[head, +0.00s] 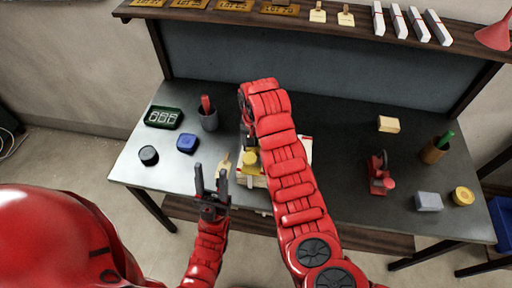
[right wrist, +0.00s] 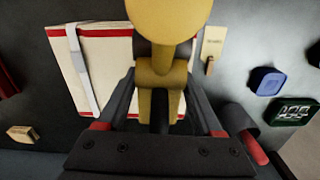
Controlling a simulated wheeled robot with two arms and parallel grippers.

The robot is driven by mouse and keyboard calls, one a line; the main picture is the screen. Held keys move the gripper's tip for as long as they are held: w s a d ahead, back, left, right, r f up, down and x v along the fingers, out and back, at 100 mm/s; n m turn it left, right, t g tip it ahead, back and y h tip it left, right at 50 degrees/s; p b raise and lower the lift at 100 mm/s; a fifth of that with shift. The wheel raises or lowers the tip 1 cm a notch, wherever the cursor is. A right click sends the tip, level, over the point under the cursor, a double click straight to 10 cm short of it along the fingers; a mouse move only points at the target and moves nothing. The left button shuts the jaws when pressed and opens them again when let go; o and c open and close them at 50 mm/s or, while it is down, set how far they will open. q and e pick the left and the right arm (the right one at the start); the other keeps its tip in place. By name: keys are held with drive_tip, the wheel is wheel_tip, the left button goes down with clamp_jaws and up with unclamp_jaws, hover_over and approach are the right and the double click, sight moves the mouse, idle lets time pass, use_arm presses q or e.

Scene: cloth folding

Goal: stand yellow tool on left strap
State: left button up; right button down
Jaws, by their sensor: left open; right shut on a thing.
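The yellow tool (right wrist: 162,18) has a round head and a narrower forked lower part. My right gripper (right wrist: 160,95) is shut on it, over the cloth (right wrist: 108,75). The tool shows in the head view (head: 250,158) beside my right arm; whether it touches the cloth is unclear. The cloth is beige with red edges, and a white strap (right wrist: 83,72) crosses it at the left of the right wrist view. Any other strap is hidden behind the tool and gripper. My left gripper (head: 212,180) is open and empty near the table's front edge, left of the cloth.
A wooden tag (head: 226,162) lies left of the cloth. A blue block (head: 187,143), black round piece (head: 149,155), dark cup (head: 208,118) and green display (head: 163,118) stand at left. A red tool (head: 380,175) and grey block (head: 428,201) stand at right.

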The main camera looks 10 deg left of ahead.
drive_tip(key=shift+w+a+f+b, duration=0.15)
drive_tip(key=shift+w+b, duration=0.3)
drive_tip(key=shift+w, duration=0.3)
drive_tip(key=shift+w+a+b, duration=0.2)
drive_tip(key=shift+w+b, duration=0.3)
drive_tip(key=shift+w, duration=0.2)
drive_tip(key=shift+w+a+f+b, duration=0.15)
drive_tip(key=shift+w+b, duration=0.3)
drive_tip(key=shift+w, duration=0.3)
drive_tip(key=shift+r, duration=0.1)
drive_tip(key=shift+w+b, duration=0.25)
drive_tip(key=shift+b, duration=0.1)
drive_tip(key=shift+p, duration=0.35)
wheel_tip(320, 180, down, 3)
drive_tip(key=shift+d+r, duration=0.1)
drive_tip(key=shift+f, duration=0.3)
drive_tip(key=shift+b, duration=0.3)
